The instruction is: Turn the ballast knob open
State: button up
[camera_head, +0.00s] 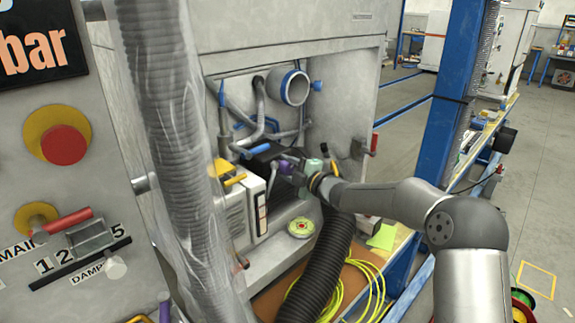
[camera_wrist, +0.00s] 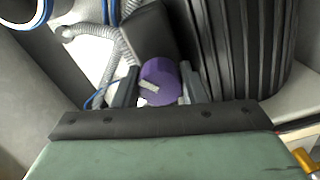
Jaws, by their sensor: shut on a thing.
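A purple round knob (camera_wrist: 160,75) with a pale grey pointer mark sits between the two fingers of my gripper (camera_wrist: 158,72) in the wrist view. The pointer lies slanted across its face. My gripper is shut on the knob, one finger on each side. In the head view, the purple knob (camera_head: 286,166) is small and partly hidden by my gripper (camera_head: 295,172), which reaches into the machine's recess from the right. No label for the knob is readable.
A black ribbed hose (camera_head: 327,262) hangs just below my arm. A clear-wrapped grey hose (camera_head: 170,120) stands at left. Grey pipes and a blue-rimmed round port (camera_head: 294,88) are above the knob. A white box (camera_head: 256,200) stands left of it. Yellow cable (camera_head: 370,285) lies below.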

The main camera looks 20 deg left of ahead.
jog(key=m+p, duration=0.2)
jog(key=m, duration=0.2)
jog(key=shift+r, duration=0.1)
jog(key=shift+m+p, duration=0.8)
jog(key=shift+m, duration=1.3)
jog(key=o, duration=1)
jog(key=shift+d, duration=0.1)
jog(key=b+v, duration=0.1)
jog(key=v, duration=1.6)
jog(key=shift+s+d, duration=0.15)
jog(key=shift+s, duration=0.05)
